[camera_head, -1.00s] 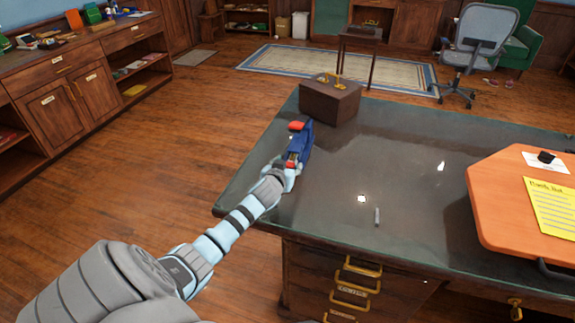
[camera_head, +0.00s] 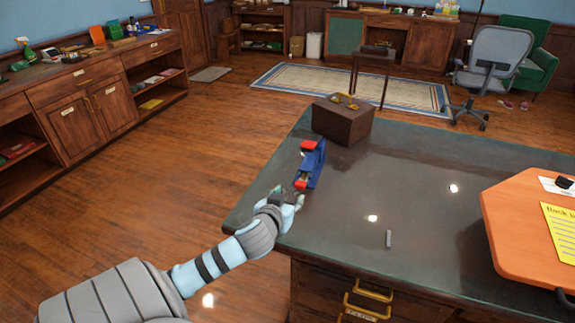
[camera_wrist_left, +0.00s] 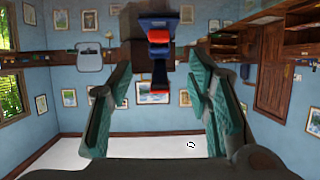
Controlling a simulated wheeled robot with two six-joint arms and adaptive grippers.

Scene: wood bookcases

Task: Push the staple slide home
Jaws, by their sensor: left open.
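A blue stapler (camera_head: 313,166) with red parts at both ends lies on the dark desk top, near its left edge. It also shows in the left wrist view (camera_wrist_left: 157,24), at the top, with a red part facing my fingers. My left gripper (camera_head: 291,195) is at the stapler's near end. My right gripper is not in view.
A brown box (camera_head: 343,123) with brass fittings stands just behind the stapler. A small grey piece (camera_head: 388,239) lies on the desk. An orange board (camera_head: 515,225) with a yellow sheet is at the right. The desk's middle is mostly clear.

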